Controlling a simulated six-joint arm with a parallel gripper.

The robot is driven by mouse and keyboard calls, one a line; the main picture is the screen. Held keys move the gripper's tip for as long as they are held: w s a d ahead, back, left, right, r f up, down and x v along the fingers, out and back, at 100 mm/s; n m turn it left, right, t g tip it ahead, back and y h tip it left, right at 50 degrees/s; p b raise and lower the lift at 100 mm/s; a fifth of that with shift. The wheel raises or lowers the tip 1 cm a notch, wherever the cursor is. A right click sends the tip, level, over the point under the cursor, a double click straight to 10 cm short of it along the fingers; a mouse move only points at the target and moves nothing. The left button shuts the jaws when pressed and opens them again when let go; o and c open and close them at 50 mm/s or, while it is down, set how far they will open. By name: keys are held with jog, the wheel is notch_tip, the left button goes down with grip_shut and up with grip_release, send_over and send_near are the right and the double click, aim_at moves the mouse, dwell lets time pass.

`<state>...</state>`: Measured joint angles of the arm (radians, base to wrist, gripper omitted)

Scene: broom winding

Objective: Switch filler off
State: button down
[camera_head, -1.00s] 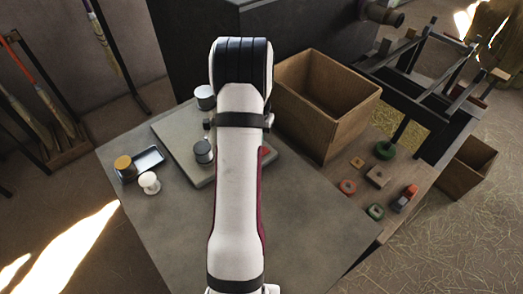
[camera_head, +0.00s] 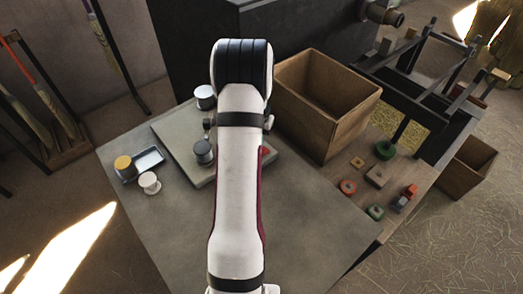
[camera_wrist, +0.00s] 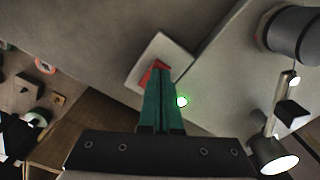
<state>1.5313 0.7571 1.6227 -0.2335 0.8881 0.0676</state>
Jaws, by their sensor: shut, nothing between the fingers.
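My gripper (camera_wrist: 159,72) shows in the wrist view with its two dark green fingers together and nothing between them. Its tips lie over a red part (camera_wrist: 153,69) on a small pale grey plate (camera_wrist: 147,84), which looks like the filler switch. The fingers cover most of the red part; I cannot tell whether they touch it or which way it is set.
A pale raised slab (camera_head: 183,140) bears a dark-topped spool (camera_head: 203,152). A blue-grey tray (camera_head: 150,158), a yellow-topped pot (camera_head: 124,166) and a white spool (camera_head: 149,183) stand at left. An open wooden box (camera_head: 330,125) stands right of my arm. The front tabletop is clear.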

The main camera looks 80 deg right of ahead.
jog(key=shift+f, duration=0.55)
jog(key=shift+r, duration=3.55)
